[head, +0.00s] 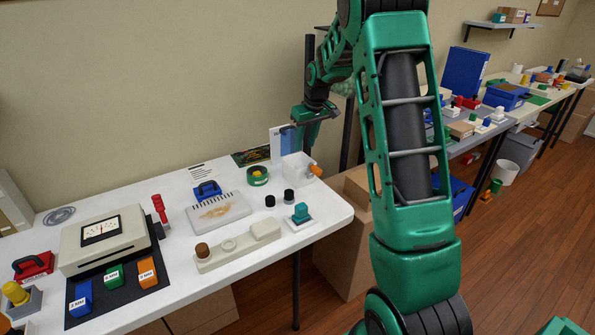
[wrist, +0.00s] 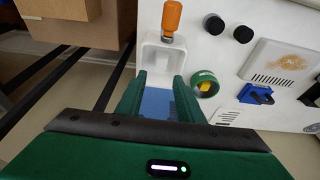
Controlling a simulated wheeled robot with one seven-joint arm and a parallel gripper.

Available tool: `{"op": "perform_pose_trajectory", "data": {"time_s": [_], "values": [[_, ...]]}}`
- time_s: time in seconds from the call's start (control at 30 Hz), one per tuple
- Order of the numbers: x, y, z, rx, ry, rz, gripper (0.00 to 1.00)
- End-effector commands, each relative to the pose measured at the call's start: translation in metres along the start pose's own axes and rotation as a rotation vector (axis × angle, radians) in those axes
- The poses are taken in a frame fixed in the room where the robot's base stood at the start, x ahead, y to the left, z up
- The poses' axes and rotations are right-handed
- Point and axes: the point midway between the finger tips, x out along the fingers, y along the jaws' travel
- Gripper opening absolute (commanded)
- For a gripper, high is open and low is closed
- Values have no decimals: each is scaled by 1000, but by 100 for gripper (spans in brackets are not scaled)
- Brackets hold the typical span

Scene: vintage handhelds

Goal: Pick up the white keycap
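I cannot pick out a white keycap with certainty in either view. Small white pieces, too small to tell apart, lie on the far tables (head: 497,116) in the head view. My gripper (head: 306,138) hangs above the back right of the near table. In the wrist view my gripper (wrist: 160,82) has its two green fingers apart with nothing held between them. A blue and white card (head: 288,142) shows beyond the fingers, and its blue part is seen between them in the wrist view (wrist: 158,102).

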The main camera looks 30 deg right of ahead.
Motion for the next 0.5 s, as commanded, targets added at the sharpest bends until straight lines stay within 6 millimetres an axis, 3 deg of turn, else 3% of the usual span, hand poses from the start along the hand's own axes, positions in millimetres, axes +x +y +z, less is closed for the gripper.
{"op": "perform_pose_trajectory", "data": {"time_s": [0.3,0.5], "values": [[42,0,1,1,-4,0,34],[56,0,1,1,-2,0,34]]}}
